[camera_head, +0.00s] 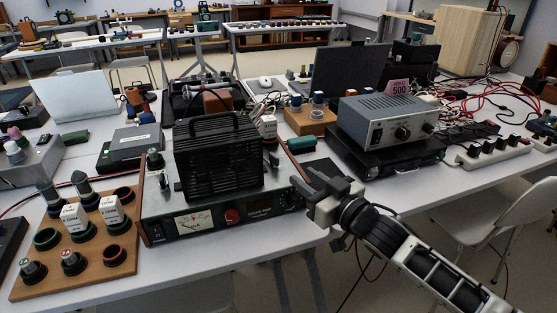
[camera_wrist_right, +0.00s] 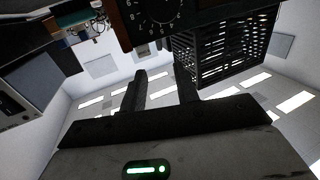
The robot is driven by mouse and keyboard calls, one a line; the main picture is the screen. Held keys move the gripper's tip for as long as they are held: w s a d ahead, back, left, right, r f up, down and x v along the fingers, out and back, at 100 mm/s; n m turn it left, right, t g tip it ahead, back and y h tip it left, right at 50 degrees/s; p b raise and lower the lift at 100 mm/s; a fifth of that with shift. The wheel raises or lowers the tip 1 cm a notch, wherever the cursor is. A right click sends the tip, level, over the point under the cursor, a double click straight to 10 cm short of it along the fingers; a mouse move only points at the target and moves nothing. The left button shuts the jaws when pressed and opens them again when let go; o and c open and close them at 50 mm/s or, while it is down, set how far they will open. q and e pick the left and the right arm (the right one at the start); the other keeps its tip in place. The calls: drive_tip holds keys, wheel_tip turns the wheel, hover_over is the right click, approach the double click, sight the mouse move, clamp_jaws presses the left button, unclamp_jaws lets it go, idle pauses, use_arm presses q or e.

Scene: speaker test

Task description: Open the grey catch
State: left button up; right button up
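I cannot pick out a grey catch with certainty in either view. My right gripper (camera_head: 318,184) is at the front right corner of the wood-sided instrument (camera_head: 250,213), which has a meter and a red knob. In the wrist view, the two dark fingers of my right gripper (camera_wrist_right: 160,82) stand apart with nothing between them. A dial panel (camera_wrist_right: 160,10) is beyond them, with a small pale piece (camera_wrist_right: 143,50) at its edge that may be the catch. The gripper hides part of the instrument's right end in the head view. My left gripper is not in view.
A black vented box (camera_head: 217,158) with a handle sits on the instrument. A wooden board (camera_head: 92,265) with plugs and sockets lies to the left. A grey power supply (camera_head: 388,120) stands on a black unit to the right. Red cables (camera_head: 480,95) lie farther right.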

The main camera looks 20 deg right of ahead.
sight(278, 160)
drive_tip(key=x, duration=1)
drive_tip(key=shift+w, duration=0.15)
clamp_jaws()
